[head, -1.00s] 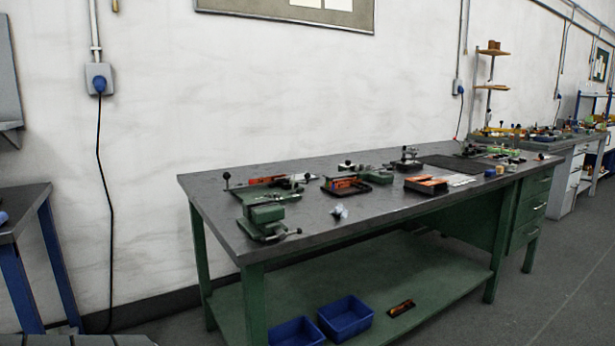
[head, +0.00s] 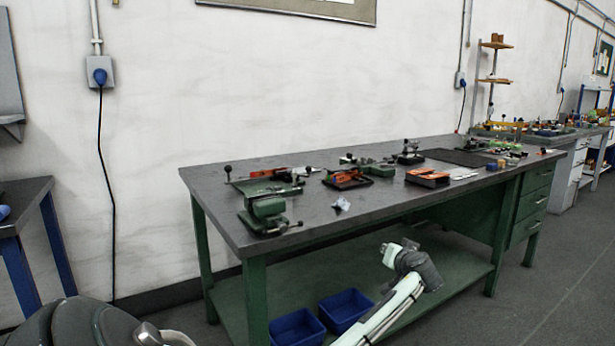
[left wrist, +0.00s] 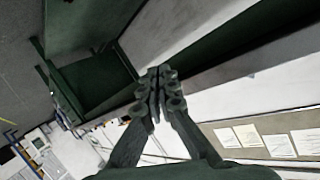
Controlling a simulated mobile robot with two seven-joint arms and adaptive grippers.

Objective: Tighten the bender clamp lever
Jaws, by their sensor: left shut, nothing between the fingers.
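My left gripper (left wrist: 157,92) shows in the left wrist view, its dark fingers together and empty, apart from the bench. Several small devices stand on the dark-topped workbench in the head view. A green vise-like device (head: 266,211) with a lever end at its right is at the near left corner. Behind it is an orange and green device (head: 268,187) with a black-knobbed lever standing at its left. An orange and black device (head: 348,180) stands further right. I cannot tell which is the bender or make out its clamp lever. My right gripper is not seen.
The workbench (head: 225,222) stands along a white wall. A crumpled pale piece (head: 341,203) lies near its front edge. Blue bins (head: 345,308) sit on the lower shelf. A blue-legged table (head: 20,190) is at the left. A white arm link of mine crosses before the bench.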

